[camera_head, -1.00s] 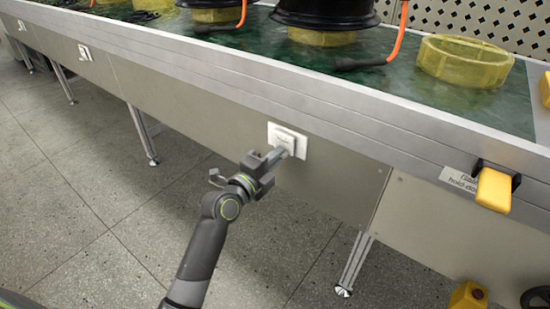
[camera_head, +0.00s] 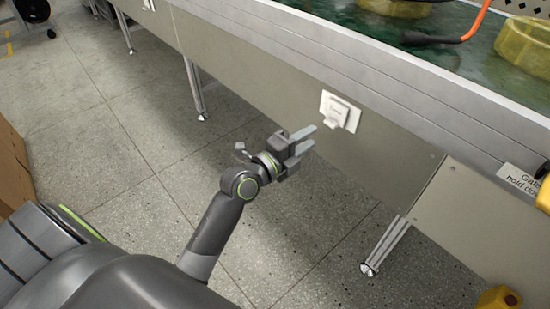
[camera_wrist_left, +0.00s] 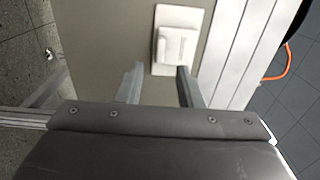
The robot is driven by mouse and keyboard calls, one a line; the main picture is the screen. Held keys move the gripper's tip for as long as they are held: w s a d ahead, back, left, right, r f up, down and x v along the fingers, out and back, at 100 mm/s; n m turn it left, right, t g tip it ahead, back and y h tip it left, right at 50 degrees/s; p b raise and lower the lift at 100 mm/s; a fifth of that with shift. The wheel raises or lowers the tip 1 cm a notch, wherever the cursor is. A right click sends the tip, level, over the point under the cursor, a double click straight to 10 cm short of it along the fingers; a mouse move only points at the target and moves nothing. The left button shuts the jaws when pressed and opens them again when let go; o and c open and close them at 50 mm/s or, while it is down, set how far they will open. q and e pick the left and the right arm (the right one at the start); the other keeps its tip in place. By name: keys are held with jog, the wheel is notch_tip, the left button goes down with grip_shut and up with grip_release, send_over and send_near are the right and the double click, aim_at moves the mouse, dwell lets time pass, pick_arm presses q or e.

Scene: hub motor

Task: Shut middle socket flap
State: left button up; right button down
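A white wall socket (camera_head: 340,111) sits on the beige side panel of the bench, and its flap (camera_head: 332,122) stands out a little at the lower edge. I cannot tell how far open the flap is. My left gripper (camera_head: 306,140) is left of and below the socket, with its two fingers apart and empty. A small gap separates the fingertips from the flap. In the left wrist view the socket plate (camera_wrist_left: 180,18) and the flap (camera_wrist_left: 177,46) show just beyond the fingers (camera_wrist_left: 160,78), nearer the right finger. My right gripper is not in view.
Another white socket (camera_head: 148,5) shows farther along the panel at the top. The bench's metal edge (camera_head: 340,60) runs above the socket. A bench leg (camera_head: 385,245) stands below right. A yellow part (camera_head: 498,300) is at the bottom right. Open floor lies under the arm.

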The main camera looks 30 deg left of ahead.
pick_arm(q)
jog(key=v, duration=1)
jog(key=shift+s, duration=0.3)
jog(key=shift+a, duration=0.1)
